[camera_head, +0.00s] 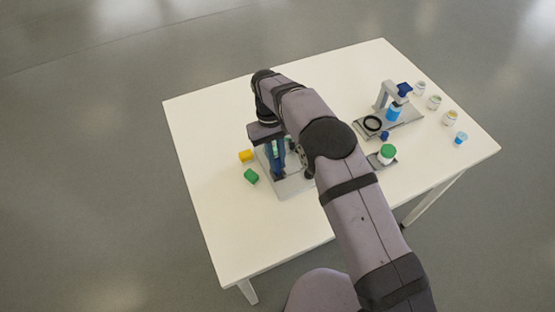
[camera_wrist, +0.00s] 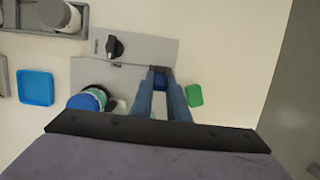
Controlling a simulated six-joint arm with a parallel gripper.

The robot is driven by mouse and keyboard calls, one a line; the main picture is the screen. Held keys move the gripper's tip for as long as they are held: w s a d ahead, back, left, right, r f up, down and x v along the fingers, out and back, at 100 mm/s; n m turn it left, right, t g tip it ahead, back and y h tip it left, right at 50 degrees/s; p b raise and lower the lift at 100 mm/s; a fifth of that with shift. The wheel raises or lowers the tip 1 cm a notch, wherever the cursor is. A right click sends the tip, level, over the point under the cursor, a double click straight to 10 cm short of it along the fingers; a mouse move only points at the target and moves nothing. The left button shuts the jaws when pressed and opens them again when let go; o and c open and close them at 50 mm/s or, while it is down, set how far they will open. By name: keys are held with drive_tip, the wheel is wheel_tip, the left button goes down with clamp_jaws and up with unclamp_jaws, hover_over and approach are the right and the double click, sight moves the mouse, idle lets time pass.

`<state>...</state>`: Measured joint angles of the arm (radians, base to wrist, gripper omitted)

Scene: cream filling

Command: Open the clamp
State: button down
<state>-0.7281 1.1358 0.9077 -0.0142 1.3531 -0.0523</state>
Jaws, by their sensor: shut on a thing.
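My gripper (camera_head: 278,174) is lowered over a grey plate (camera_head: 292,187) at the table's left part. In the wrist view its two blue fingers (camera_wrist: 159,73) close on a small blue part (camera_wrist: 160,84) at the plate's edge, which looks like the clamp's handle. The clamp itself is mostly hidden by the fingers and arm. A round container with a blue top and green side (camera_wrist: 87,100) stands on the plate to the left of the fingers. A black knob (camera_wrist: 115,47) sits on the plate (camera_wrist: 150,50) above it.
A green block (camera_head: 251,175) and a yellow block (camera_head: 246,156) lie left of the plate. Several small jars line the right edge. The front left table (camera_head: 235,240) is clear.

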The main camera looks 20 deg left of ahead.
drive_tip(key=shift+w+a+r, duration=0.1)
drive_tip(key=c, duration=1.7)
unclamp_jaws()
drive_tip(key=shift+w+a+r+b, duration=0.1)
drive_tip(key=shift+r+b, duration=0.35)
drive_tip(key=shift+b+v, duration=0.8)
drive_tip(key=shift+v, duration=2.35)
